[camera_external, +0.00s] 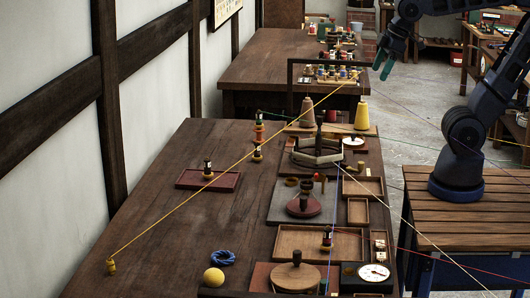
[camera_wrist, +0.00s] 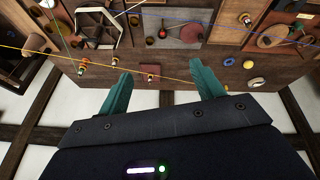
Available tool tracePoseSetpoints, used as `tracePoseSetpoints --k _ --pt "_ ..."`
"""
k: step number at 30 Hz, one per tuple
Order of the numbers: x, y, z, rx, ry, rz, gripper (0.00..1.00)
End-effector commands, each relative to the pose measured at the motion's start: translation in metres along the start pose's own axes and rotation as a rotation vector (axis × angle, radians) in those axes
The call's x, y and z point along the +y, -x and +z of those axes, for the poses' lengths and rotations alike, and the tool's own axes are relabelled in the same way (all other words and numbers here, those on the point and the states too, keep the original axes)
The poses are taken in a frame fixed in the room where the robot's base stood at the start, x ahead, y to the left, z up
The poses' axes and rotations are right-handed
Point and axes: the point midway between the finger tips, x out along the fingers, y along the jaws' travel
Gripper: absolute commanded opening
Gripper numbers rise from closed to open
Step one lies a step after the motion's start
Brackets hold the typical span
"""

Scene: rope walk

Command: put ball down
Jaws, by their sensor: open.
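A yellow ball (camera_external: 213,277) rests on the dark wooden table (camera_external: 150,215) near its front end, beside a blue rope coil (camera_external: 222,257). In the wrist view the ball (camera_wrist: 248,64) is small and to the right, just right of the blue coil (camera_wrist: 229,62). My gripper (camera_external: 380,72) has teal fingers and is raised at the back right, well away from the ball. In the wrist view its two fingers (camera_wrist: 163,78) are spread wide with nothing between them.
A yellow line runs diagonally above the table to a yellow spool (camera_external: 111,265). Blue, white and red lines also cross the scene. A red tray (camera_external: 190,183) holds a small spool. Wooden trays and a turntable (camera_external: 294,278) fill the right side. The table's left side is mostly bare.

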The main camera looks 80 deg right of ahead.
Motion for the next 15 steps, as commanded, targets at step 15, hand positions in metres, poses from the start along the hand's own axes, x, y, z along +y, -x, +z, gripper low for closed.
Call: tracePoseSetpoints --k 15 --pt "0.001 0.001 0.049 0.019 -0.245 -0.017 0.67"
